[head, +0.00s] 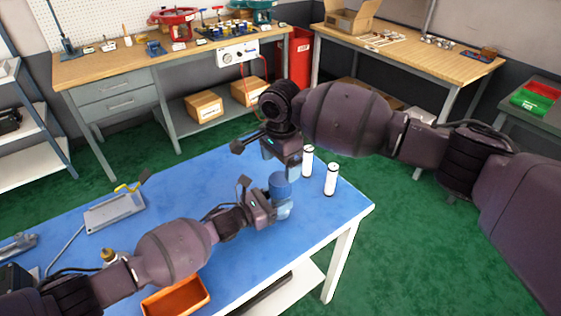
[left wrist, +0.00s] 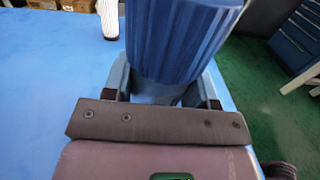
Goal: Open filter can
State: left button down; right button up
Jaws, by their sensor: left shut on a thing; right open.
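The filter can (head: 281,187) has a ribbed blue upper part and stands upright near the right end of the blue table. My left gripper (head: 278,208) is shut around its lower part. The can also fills the top middle of the left wrist view (left wrist: 178,38), between the left fingers (left wrist: 160,92). My right gripper (head: 291,172) is open, just above the can's top. Whether it touches the can cannot be told. Two white cylinders with dark ends, one nearer (head: 331,180) and one farther (head: 307,161), stand upright to the can's right.
An orange bin (head: 176,297) sits at the blue table's (head: 222,172) front edge. A grey plate-like device (head: 114,212) lies at the left. The table's right corner is clear. Wooden workbenches (head: 110,66) stand behind, across green floor.

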aim_at(280, 179)
jog(key=shift+f, duration=4.05)
jog(key=shift+c, duration=0.3)
jog(key=c, duration=0.9)
jog(key=n, duration=0.6)
jog(key=o, duration=1)
jog(key=shift+o, duration=0.2)
